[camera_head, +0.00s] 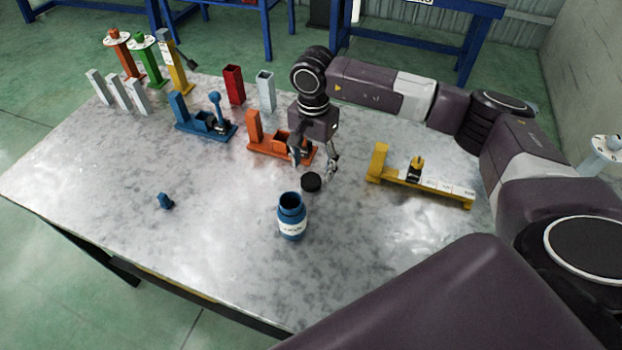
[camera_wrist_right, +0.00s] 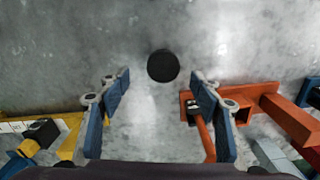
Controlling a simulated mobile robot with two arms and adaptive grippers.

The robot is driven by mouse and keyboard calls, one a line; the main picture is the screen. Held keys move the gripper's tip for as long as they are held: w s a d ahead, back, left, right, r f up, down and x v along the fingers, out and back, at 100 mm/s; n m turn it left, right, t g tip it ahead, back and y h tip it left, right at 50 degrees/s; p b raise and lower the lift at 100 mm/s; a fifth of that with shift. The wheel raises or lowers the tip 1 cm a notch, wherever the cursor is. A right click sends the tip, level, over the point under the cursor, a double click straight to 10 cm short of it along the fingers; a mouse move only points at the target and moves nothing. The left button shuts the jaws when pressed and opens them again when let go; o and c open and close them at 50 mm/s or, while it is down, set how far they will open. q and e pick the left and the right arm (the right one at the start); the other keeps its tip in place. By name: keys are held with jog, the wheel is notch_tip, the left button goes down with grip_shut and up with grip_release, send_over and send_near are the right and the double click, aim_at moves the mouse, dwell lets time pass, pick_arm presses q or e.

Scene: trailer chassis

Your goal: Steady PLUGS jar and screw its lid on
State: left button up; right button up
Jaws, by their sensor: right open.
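The blue PLUGS jar (camera_head: 291,220) stands upright and open-topped near the front middle of the table, with a white label band. Its black lid (camera_head: 311,182) lies flat on the table just behind the jar and a little to its right. The lid also shows in the right wrist view (camera_wrist_right: 163,66), ahead of the fingers. My right gripper (camera_head: 315,165) is open and empty, pointing down, slightly behind and above the lid. In the wrist view its two blue fingers (camera_wrist_right: 160,88) stand apart with nothing between them. My left gripper is not in view.
An orange fixture (camera_head: 264,146) stands close by my right gripper on its left. A yellow fixture (camera_head: 425,187) lies to the right. A blue fixture (camera_head: 190,124) and a small blue part (camera_head: 165,201) are at left. Table around the jar is clear.

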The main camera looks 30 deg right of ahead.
aim_at(310, 180)
jog(key=shift+a+f, duration=0.1)
jog(key=f+p, duration=0.1)
jog(key=f, duration=0.1)
jog(key=f+p, duration=0.2)
jog(key=shift+w+a+f, duration=0.15)
jog(key=shift+a+f, duration=0.05)
jog(key=shift+f, duration=0.3)
jog(key=c, duration=0.8)
